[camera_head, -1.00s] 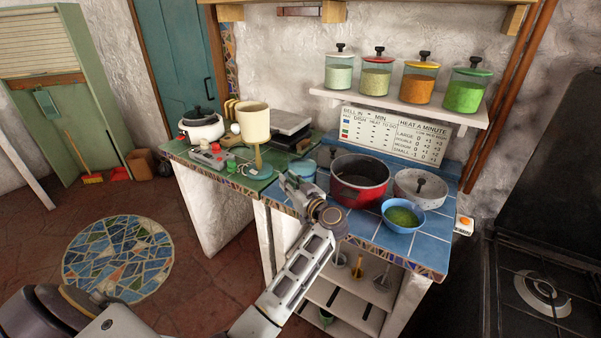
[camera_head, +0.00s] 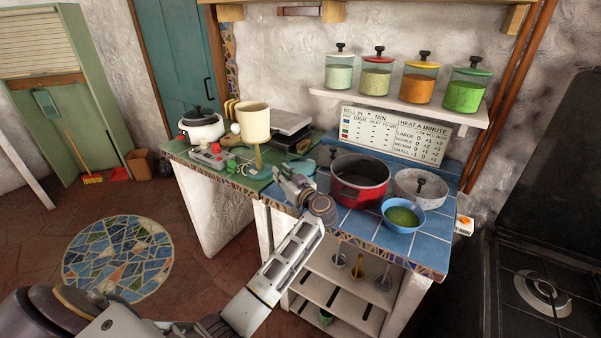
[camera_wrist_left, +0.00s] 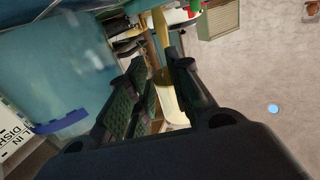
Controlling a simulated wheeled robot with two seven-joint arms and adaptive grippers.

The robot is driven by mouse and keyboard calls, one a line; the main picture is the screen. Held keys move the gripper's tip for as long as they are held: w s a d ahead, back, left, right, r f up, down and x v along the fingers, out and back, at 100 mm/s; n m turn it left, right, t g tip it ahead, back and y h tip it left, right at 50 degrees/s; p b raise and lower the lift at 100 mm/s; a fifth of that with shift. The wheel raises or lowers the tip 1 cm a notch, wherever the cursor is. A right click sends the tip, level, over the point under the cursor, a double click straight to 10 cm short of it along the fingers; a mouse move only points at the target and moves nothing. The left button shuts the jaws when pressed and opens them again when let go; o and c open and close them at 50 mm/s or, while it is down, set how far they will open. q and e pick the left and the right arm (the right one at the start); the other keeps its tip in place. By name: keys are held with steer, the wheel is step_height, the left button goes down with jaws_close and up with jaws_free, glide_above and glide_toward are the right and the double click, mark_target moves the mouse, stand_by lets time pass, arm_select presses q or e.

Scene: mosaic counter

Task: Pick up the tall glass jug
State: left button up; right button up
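A pale teal, see-through round thing (camera_head: 304,167) stands at the back of the blue-tiled counter, left of the red pot; it may be the tall glass jug. My left gripper (camera_head: 284,172) is at its left front in the head view and hides much of it. In the left wrist view a large pale blue, glassy surface (camera_wrist_left: 55,75) with a dark blue band fills the left side, beside the fingers. The left gripper (camera_wrist_left: 155,80) is open there, with nothing seen gripped between its fingers. My right gripper is out of view.
Several jars line the wall shelf (camera_head: 400,108).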

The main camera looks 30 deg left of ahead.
arm_select(q)
steer(key=shift+w+a, duration=0.15)
steer(key=shift+a, duration=0.1)
stand_by(0.3)
jaws_close()
steer(key=shift+r, duration=0.1)
stand_by(0.4)
